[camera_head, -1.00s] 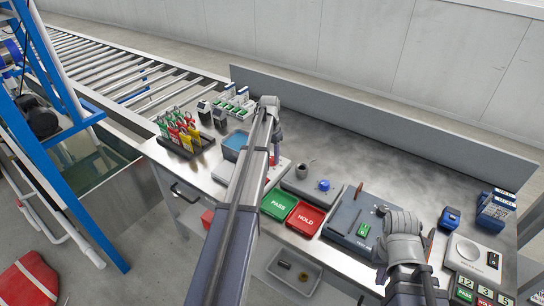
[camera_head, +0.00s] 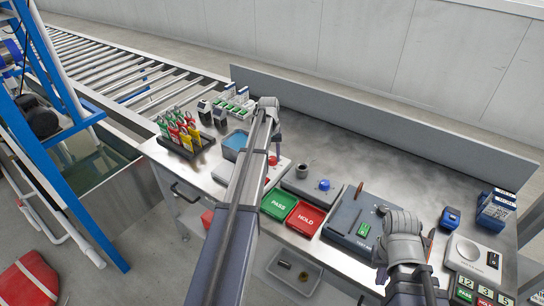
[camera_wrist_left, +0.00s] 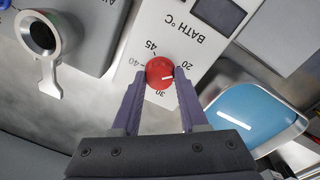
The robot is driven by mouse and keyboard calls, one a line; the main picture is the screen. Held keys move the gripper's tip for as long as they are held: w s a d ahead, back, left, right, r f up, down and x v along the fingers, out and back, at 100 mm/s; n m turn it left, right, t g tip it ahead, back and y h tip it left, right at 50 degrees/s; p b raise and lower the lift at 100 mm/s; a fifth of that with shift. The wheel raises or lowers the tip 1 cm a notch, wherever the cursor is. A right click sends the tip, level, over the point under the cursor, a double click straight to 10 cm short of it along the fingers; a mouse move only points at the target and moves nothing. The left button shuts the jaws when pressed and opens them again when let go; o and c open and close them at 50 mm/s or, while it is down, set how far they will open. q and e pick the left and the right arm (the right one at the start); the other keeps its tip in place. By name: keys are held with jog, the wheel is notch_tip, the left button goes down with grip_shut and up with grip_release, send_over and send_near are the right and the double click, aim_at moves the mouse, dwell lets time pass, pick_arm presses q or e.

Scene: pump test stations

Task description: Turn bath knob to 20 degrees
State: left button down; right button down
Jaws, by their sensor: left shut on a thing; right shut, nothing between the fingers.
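The red bath knob (camera_wrist_left: 159,73) sits on the white panel (camera_wrist_left: 199,35) marked BATH °C, with 20, 30, 40 and 45 around it. In the left wrist view its white pointer line points right, between 30 and 20 and nearer 20. My left gripper (camera_wrist_left: 158,84) is shut on the knob, one finger on each side. In the head view the knob (camera_head: 273,160) shows beside my left gripper (camera_head: 277,148), partly hidden by the arm. My right gripper (camera_head: 388,262) is shut and empty by the grey station at right; its fingertips are hard to make out.
The blue bath (camera_wrist_left: 250,115) is close beside the panel. A grey cup-like part (camera_head: 302,171) and a blue knob (camera_head: 324,185) are to the right. Green PASS (camera_head: 279,205) and red HOLD (camera_head: 306,218) trays lie in front. The back of the bench is clear.

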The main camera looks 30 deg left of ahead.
aim_at(271, 158)
dwell(0.5)
pick_arm(q)
jog(key=shift+c, duration=2.2)
grip_release()
jog(key=shift+r, duration=0.15)
pick_arm(e)
jog(key=shift+r, duration=0.15)
pick_arm(q)
notch_tip(271, 158, up, 8)
jog(key=p, duration=0.8)
jog(key=shift+s+a+f, duration=0.1)
jog(key=shift+a+f, duration=0.05)
jog(key=shift+f, duration=0.05)
pick_arm(e)
notch_tip(271, 158, up, 8)
jog(key=shift+f, duration=0.25)
